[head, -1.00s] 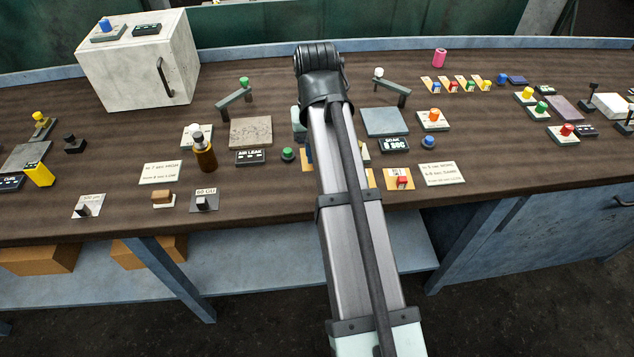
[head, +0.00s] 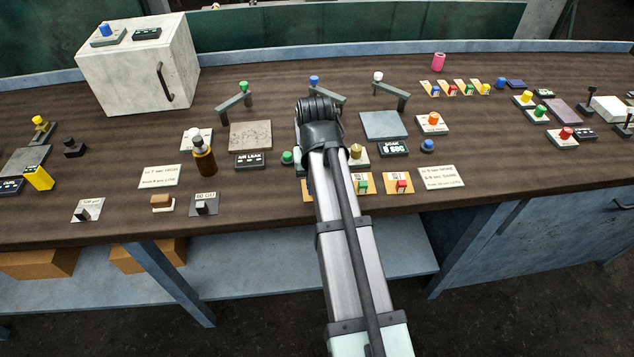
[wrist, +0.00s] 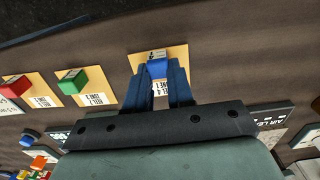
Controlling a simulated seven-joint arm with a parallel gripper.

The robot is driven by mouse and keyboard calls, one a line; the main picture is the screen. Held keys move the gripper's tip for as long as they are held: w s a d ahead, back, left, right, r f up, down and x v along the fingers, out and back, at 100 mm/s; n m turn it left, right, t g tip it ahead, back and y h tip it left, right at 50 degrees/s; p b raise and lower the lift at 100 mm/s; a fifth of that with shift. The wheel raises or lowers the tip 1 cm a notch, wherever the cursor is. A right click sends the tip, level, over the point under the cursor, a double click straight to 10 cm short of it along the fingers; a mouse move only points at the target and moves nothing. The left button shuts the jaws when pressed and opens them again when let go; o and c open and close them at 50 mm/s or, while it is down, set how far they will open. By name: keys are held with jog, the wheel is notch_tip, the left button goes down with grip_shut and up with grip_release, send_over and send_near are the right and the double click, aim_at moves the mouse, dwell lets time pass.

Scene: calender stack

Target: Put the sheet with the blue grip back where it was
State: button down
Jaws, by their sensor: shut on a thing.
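The blue grip (wrist: 157,68) is a small block between my gripper's fingertips in the wrist view. My gripper (wrist: 158,78) is shut on it. A yellow-orange labelled piece (wrist: 176,54) shows around and under the grip; I cannot tell whether it touches the grip or what it rests on. In the head view my arm hides the grip and my fingers. Similar yellow-orange pieces with a green grip (wrist: 72,81) and a red grip (wrist: 15,87) are to the left in the wrist view. The same green grip (head: 363,182) and red grip (head: 402,184) are right of my arm in the head view.
A brown bottle (head: 204,161), an "AIR LEAK" display (head: 250,161) and a green button (head: 287,157) stand left of my arm. A display (head: 393,149) and a white card (head: 440,176) are to the right. Bare bench lies along the front edge.

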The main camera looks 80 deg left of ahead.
jog(key=c, duration=1)
grip_release()
jog(key=shift+f, duration=0.1)
notch_tip(320, 180, up, 12)
jog(key=shift+r, duration=0.15)
